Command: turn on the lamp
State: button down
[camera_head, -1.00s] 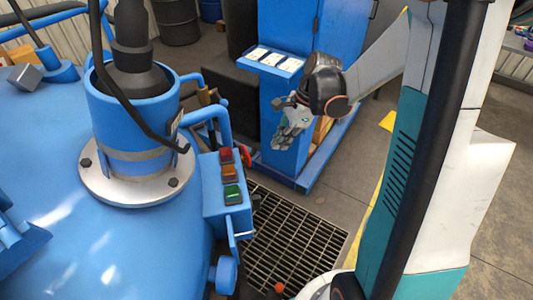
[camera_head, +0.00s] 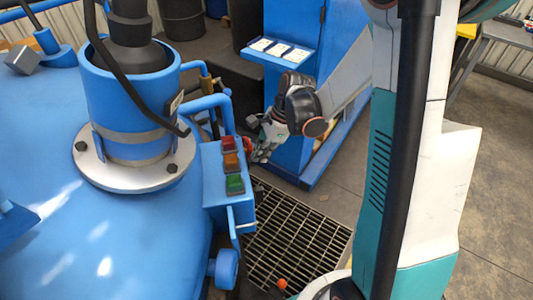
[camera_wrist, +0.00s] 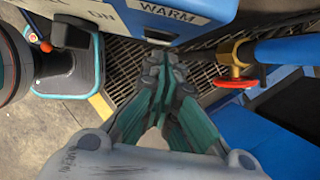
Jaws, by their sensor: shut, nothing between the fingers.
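A blue control box (camera_head: 213,175) hangs on the side of the large blue furnace. It carries a red button (camera_head: 228,143), an orange button (camera_head: 231,161) and a green button (camera_head: 235,184) in a row. I cannot make out the lamp itself. My gripper (camera_head: 262,151) is just right of the box near its red-button end, apart from the buttons in the head view. In the wrist view my gripper (camera_wrist: 163,62) is shut and empty, its fingertips by the edge of the blue box (camera_wrist: 190,22), which bears white labels, one reading "WARM". The button tops are hidden there.
A red valve wheel (camera_wrist: 233,82) on a brass fitting lies right of my fingers. A floor grating (camera_head: 297,240) lies below. A blue cabinet (camera_head: 295,90) with a small ledge of white cards (camera_head: 278,48) stands behind my gripper.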

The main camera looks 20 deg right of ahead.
jog(key=shift+a, duration=0.1)
jog(key=shift+w+a+r+h+p, duration=0.1)
jog(key=shift+a+r+h+p, duration=0.2)
jog(key=shift+a+h, duration=0.3)
jog(key=shift+r, duration=0.1)
jog(key=shift+d+r+p, duration=0.1)
jog(key=shift+r+p, duration=0.4)
jog(key=shift+r, duration=0.2)
